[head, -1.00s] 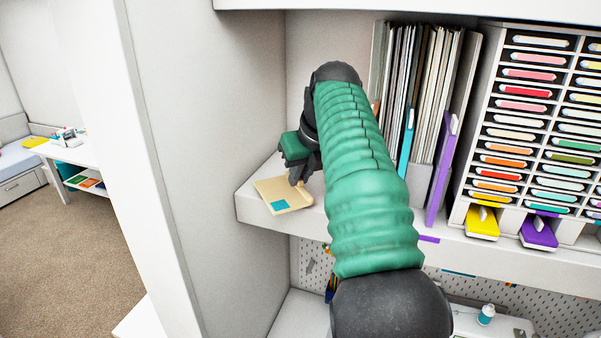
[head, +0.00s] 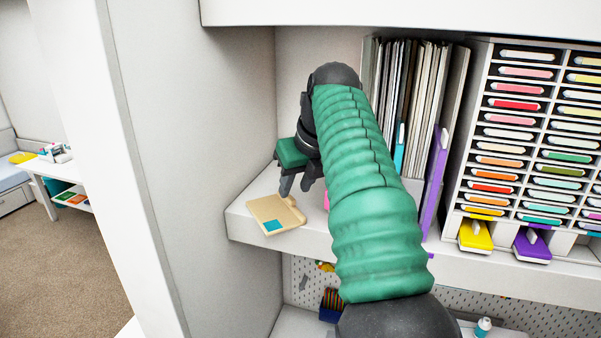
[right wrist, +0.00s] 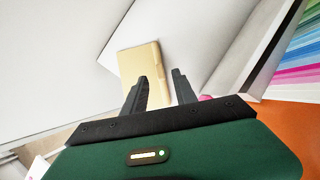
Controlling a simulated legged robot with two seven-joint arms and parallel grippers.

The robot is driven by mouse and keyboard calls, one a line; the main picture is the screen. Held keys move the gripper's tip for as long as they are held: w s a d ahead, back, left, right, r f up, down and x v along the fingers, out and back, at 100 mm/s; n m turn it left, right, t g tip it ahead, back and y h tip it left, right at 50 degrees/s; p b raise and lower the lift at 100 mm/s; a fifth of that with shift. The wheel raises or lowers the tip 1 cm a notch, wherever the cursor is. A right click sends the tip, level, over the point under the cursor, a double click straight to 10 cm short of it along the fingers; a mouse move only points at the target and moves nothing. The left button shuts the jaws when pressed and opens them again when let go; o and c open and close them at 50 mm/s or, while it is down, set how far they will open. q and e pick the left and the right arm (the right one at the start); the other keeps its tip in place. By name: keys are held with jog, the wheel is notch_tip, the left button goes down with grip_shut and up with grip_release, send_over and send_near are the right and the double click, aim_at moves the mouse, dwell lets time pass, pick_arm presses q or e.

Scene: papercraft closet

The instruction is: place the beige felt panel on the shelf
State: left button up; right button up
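The beige felt panel (head: 277,213) lies flat on the white shelf (head: 330,240), near its left end, with a small teal patch on one corner. In the right wrist view the panel (right wrist: 143,66) lies beyond the fingertips. My right gripper (head: 296,187) is just above and behind the panel in the head view, apart from it. In the right wrist view its two fingers (right wrist: 160,79) are spread with nothing between them. My left gripper is not in view.
Upright folders (head: 415,100) and a purple divider (head: 434,180) stand on the shelf to the right. A rack of coloured pads (head: 520,130) fills the far right. A side wall (head: 200,150) bounds the shelf at the left. A pegboard (head: 490,305) is below.

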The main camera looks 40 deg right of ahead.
jog(key=d+v, duration=0.1)
jog(key=v, duration=0.7)
jog(key=shift+a, duration=0.35)
jog(key=shift+a+r, duration=0.1)
